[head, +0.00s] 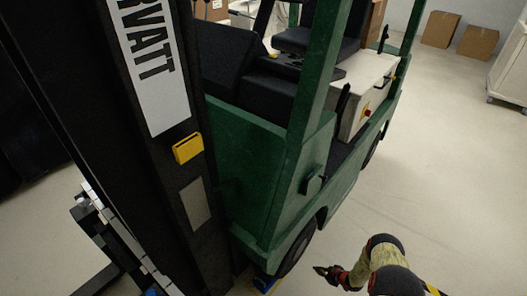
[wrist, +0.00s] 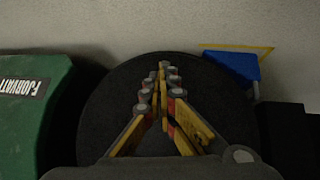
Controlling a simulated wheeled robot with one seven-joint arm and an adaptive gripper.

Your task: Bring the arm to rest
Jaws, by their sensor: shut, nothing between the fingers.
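My gripper (head: 326,271) is at the lower right of the head view, in front of the green cart's near wheel and apart from the cart body in that view. In the wrist view my gripper (wrist: 162,68) has its yellow fingers together, with nothing between them. A dark round wheel (wrist: 215,100) lies behind the fingers in that view. How far the fingertips are from the wheel I cannot tell.
A green cart (head: 250,165) with black seats and a white box (head: 372,88) fills the middle. A dark mast (head: 135,150) stands at left. A blue part (wrist: 232,66) sits beside the wheel. Cardboard boxes (head: 478,41) stand far right.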

